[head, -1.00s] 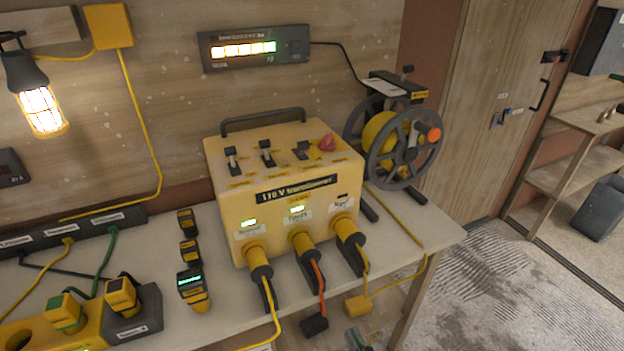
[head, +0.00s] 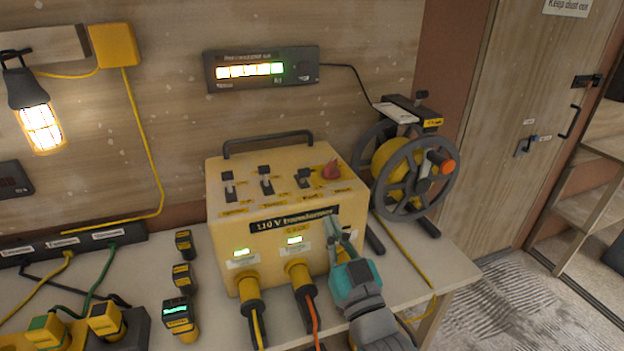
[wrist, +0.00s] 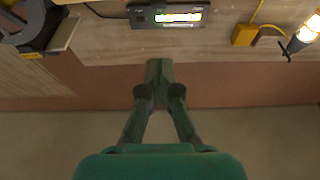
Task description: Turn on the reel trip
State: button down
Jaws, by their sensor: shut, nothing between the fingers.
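The yellow 110 V transformer (head: 232,215) stands on the bench in the head view. Three trip switches are in a row on its top; the right one (head: 303,179), nearest the reel, has its lever set differently from the left (head: 229,187) and middle (head: 266,181) ones. Green lamps glow above the left and middle sockets; my gripper hides the right socket. My gripper (head: 335,226) is shut and empty, in front of the transformer's right front, below the switches. In the wrist view its fingers (wrist: 160,82) are together; the transformer is not seen there.
A red knob (head: 330,170) sits right beside the right switch. The cable reel (head: 411,165) stands close on the right. A handle (head: 268,140) arches behind the switches. Cables hang from the front sockets. A lit display unit (head: 262,69) is on the wall. Space above the transformer is clear.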

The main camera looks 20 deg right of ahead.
jog(key=shift+w+r, duration=0.2)
jog(key=shift+r, duration=0.05)
jog(key=shift+w, duration=0.1)
notch_tip(320, 180, up, 3)
send_over(310, 196)
jog(key=s, duration=0.3)
jog(key=shift+w+a+f, duration=0.1)
jog(key=shift+w+f, duration=0.35)
jog(key=shift+w, duration=0.35)
jog(key=shift+w+f, duration=0.35)
jog(key=shift+w, duration=0.3)
jog(key=shift+w+r, duration=0.1)
jog(key=shift+r+g, duration=0.1)
jog(key=shift+g, duration=0.2)
